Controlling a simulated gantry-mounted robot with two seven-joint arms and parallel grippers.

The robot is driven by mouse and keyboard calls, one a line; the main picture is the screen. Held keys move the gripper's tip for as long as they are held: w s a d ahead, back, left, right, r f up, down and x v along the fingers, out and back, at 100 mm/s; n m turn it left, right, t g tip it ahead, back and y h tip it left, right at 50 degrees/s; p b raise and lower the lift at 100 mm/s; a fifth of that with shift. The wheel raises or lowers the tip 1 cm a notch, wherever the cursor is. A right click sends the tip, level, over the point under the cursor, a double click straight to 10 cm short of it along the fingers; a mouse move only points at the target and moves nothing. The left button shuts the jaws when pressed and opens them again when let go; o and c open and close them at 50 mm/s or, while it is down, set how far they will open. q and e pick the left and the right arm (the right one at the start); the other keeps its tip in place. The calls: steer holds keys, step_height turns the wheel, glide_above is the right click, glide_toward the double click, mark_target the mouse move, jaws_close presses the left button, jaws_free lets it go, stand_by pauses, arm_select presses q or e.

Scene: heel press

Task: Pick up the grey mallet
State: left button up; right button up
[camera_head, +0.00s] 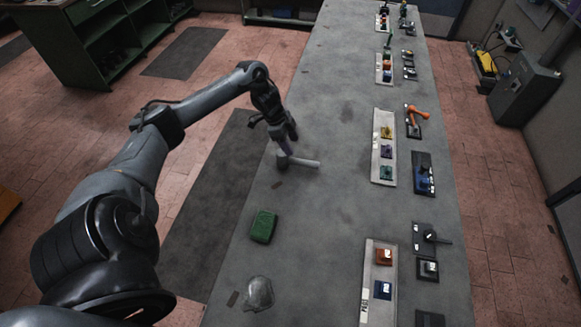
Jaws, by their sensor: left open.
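The grey mallet (304,162) lies on the long grey table near its left edge. Its handle points right, and its darker head is at the left end, close under my gripper. My left gripper (279,136) hangs from above at the mallet's head end, with its jaws open. The fingertips and the mallet's head overlap in the picture, so I cannot tell whether they touch. My right gripper is out of view.
A green block (263,226) and a grey translucent lump (258,293) lie nearer on the table (320,235). Light trays with coloured blocks (383,148) and dark pads, one with an orange tool (416,115), line the right side. The table's middle is clear.

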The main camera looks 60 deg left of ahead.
mark_target(300, 160)
arm_select(q)
steer(key=shift+a, duration=0.3)
steer(key=x, duration=0.5)
steer(key=shift+d+b, duration=0.15)
steer(key=shift+b, duration=0.2)
steer(key=shift+b+x, duration=0.45)
steer(key=shift+x, duration=2.15)
steer(key=shift+s+d+r, duration=0.1)
steer(key=shift+d, duration=0.05)
steer(key=c, duration=0.9)
jaws_close()
steer(key=shift+r, duration=0.2)
